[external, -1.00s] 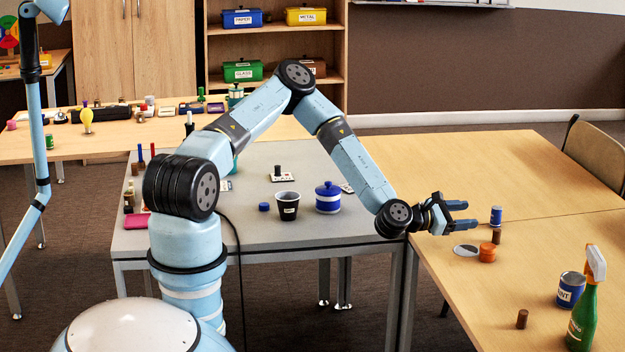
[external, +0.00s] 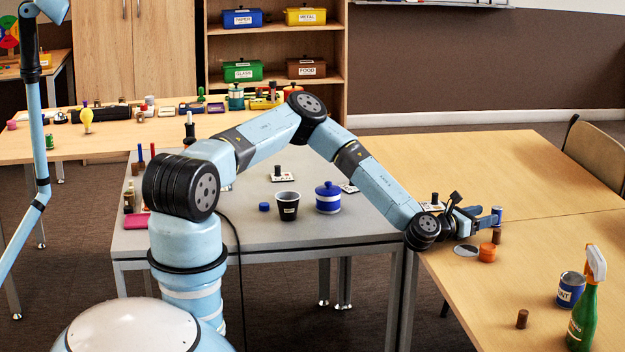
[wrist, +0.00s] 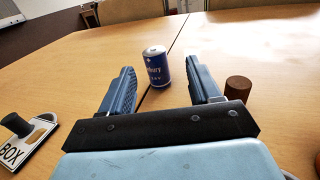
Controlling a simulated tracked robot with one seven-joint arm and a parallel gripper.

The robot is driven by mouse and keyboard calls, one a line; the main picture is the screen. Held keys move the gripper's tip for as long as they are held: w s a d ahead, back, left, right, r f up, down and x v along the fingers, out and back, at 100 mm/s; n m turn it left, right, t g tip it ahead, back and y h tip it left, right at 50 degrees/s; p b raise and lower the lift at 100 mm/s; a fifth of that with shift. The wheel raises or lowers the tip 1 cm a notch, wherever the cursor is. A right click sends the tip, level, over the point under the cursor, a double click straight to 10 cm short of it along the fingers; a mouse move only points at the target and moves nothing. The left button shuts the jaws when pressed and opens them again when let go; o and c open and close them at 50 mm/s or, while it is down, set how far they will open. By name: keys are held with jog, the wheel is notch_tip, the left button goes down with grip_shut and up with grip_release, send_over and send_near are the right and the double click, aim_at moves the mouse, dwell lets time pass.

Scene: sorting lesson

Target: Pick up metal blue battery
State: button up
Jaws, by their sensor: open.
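The metal blue battery (external: 497,213) stands upright on the wooden table at the right. In the wrist view the battery (wrist: 157,68) is a blue cylinder with a silver top and white lettering, and it lies ahead between the lines of my two fingers. My gripper (external: 483,221) is open, low and level over the table, with its fingertips close to the battery. In the wrist view my gripper (wrist: 160,85) shows empty space between its fingers. Whether the fingertips reach beside the battery I cannot tell exactly.
A brown cylinder (wrist: 238,88) stands just right of the right finger. An orange round object (external: 487,252) and a grey disc (external: 466,251) lie nearer. A paint can (external: 570,289), spray bottle (external: 584,310) and small brown cylinder (external: 522,318) stand further right. The table behind the battery is clear.

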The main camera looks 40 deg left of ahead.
aim_at(493, 210)
jog(key=shift+a+x, duration=0.2)
jog(key=shift+x, duration=1.4)
jog(key=shift+a+x, duration=0.15)
jog(key=shift+x, duration=1.5)
jog(key=shift+w+r, duration=0.15)
jog(key=shift+w, duration=0.05)
jog(key=c, duration=1)
jog(key=shift+c, duration=0.4)
jog(key=shift+r, duration=0.1)
